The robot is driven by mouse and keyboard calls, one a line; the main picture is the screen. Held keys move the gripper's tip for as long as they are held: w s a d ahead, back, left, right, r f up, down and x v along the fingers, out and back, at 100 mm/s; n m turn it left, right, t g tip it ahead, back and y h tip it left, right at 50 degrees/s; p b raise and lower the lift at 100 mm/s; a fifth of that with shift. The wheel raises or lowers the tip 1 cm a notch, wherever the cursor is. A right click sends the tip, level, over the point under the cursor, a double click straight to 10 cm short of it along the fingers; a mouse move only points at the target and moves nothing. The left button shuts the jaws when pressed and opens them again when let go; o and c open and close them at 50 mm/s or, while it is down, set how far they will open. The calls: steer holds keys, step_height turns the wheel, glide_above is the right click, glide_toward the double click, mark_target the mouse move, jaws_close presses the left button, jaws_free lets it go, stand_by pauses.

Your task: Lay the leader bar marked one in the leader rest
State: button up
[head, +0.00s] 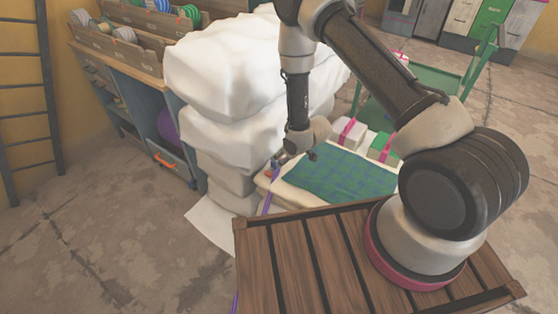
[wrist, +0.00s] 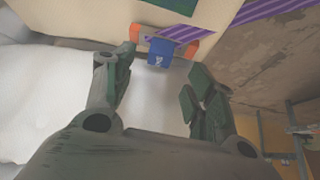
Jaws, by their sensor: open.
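In the wrist view a small blue piece (wrist: 160,52) with a pale mark lies just beyond my fingertips. The mark is too small to read. Orange parts (wrist: 193,46) show on both sides of it, at the edge of a cream surface (wrist: 70,18). I cannot tell which of these is the leader bar and which is its rest. A purple striped strap (wrist: 240,18) runs from beside them to the upper right. My gripper (wrist: 158,90) is open, with nothing between its fingers. In the head view my gripper (head: 288,159) is low beside the white stack, near the strap (head: 266,204).
A tall stack of white bundles (head: 230,130) stands left of my gripper. A green-blue checked cloth (head: 340,178) lies on the cream surface to the right. A green frame (head: 405,95) stands behind. A shelf unit (head: 125,65) is at the back left. Floor at the left is clear.

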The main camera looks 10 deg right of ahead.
steer(key=d+r+m+h, duration=0.1)
steer(key=d+r, duration=0.3)
steer(key=r, duration=0.6)
steer(key=s+d+r+m+h, duration=0.1)
steer(key=d+r, duration=0.2)
steer(key=r, duration=0.6)
steer(key=d+r+m, duration=0.1)
steer(key=d+r, duration=0.3)
steer(key=r, duration=0.6)
steer(key=s+d+r+m+h, duration=0.1)
steer(key=s+d+r, duration=0.4)
steer(key=s+r, duration=0.5)
steer(key=s+d+r+m, duration=0.2)
steer(key=s+d+r, duration=0.2)
steer(key=s+r, duration=0.6)
steer(key=shift+s+d+m+g+h, duration=0.3)
steer(key=shift+s+d+m+h, duration=0.1)
steer(key=shift+s, duration=0.3)
steer(key=shift+m+g, duration=0.3)
steer(key=shift+m, duration=0.1)
steer(key=s, duration=0.2)
steer(key=s+r, duration=0.1)
steer(key=s, duration=0.2)
steer(key=s+r, duration=0.1)
steer(key=s, duration=0.2)
steer(key=shift+s+d, duration=0.2)
steer(key=shift+d, duration=0.1)
steer(key=shift+c, duration=0.5)
